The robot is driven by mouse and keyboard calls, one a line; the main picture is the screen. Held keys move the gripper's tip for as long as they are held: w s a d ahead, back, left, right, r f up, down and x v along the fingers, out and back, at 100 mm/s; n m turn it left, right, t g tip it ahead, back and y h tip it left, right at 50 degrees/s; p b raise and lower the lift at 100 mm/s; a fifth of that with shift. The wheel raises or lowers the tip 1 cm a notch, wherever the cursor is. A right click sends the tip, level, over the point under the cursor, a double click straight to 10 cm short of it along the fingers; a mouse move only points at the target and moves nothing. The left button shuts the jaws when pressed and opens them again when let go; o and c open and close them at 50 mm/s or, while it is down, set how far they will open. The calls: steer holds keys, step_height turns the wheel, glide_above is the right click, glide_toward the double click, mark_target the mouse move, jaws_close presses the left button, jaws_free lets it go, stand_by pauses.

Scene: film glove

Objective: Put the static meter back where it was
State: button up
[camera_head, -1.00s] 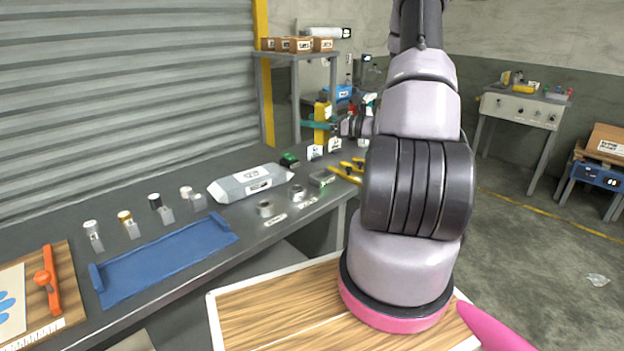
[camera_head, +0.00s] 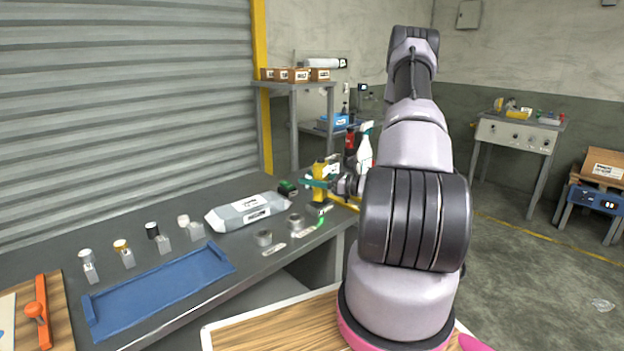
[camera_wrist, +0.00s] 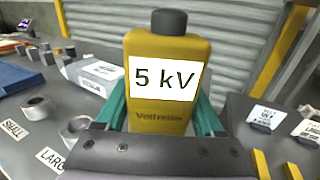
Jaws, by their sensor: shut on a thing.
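The static meter is a yellow, bottle-shaped body with a dark top and a white "5 kV" face. It fills the middle of the wrist view (camera_wrist: 165,88) and stands upright between my teal fingers. In the head view the static meter (camera_head: 320,172) is above the far right part of the grey bench (camera_head: 180,210). My gripper (camera_head: 318,184) is shut on it. Yellow strips (camera_head: 350,204) lie on the bench to its right, partly hidden by my arm. Whether the meter's bottom touches the bench is hidden.
A grey-white package (camera_head: 247,213), two metal rings (camera_head: 264,238) and a green-black item (camera_head: 287,188) are left of the meter. White label cards (camera_wrist: 266,117) stand to its right. A spray bottle (camera_head: 364,150) is behind. A blue tray (camera_head: 160,290) lies nearer.

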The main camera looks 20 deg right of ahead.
steer(key=shift+f, duration=0.6)
steer(key=o, duration=1.6)
steer(key=shift+c, duration=0.2)
steer(key=shift+r, duration=0.1)
steer(key=shift+r, duration=0.3)
steer(key=v, duration=1.2)
steer(key=shift+r, duration=0.25)
